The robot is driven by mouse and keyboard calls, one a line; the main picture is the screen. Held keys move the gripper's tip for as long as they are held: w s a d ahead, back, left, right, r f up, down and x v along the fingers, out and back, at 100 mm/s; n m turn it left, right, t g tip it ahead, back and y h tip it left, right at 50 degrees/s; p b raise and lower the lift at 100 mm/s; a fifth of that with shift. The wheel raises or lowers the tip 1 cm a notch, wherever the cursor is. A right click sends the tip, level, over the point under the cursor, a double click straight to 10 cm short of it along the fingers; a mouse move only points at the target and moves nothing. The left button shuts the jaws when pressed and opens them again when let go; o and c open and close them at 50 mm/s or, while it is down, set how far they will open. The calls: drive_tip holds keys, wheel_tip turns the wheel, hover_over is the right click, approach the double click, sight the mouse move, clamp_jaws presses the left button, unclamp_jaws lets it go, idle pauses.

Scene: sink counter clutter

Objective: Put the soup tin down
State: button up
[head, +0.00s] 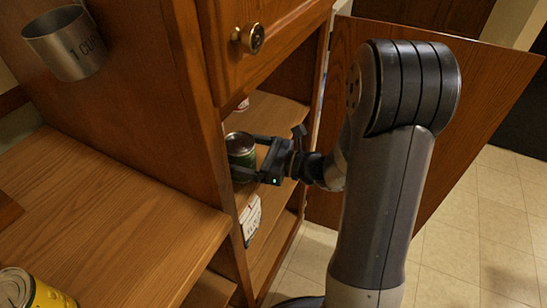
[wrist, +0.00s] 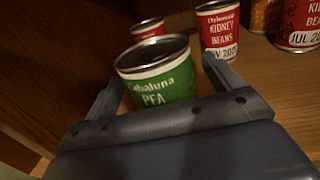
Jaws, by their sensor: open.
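My gripper (head: 250,158) reaches in from the right at shelf level. Its jaws are open, with one finger on each side of the tin; in the wrist view the fingers (wrist: 160,85) stand apart to its left and right. The tin's lower part is hidden behind the gripper body in the wrist view.
Red kidney beans tins (wrist: 220,32) (wrist: 298,25) and another red tin (wrist: 147,29) stand behind on the shelf (wrist: 262,75). The cabinet door (head: 450,130) hangs open at right. A white-labelled item (head: 250,218) is below. A yellow tin (head: 30,290) stands on the counter (head: 100,220).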

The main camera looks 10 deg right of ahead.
drive_tip(key=v, duration=0.9)
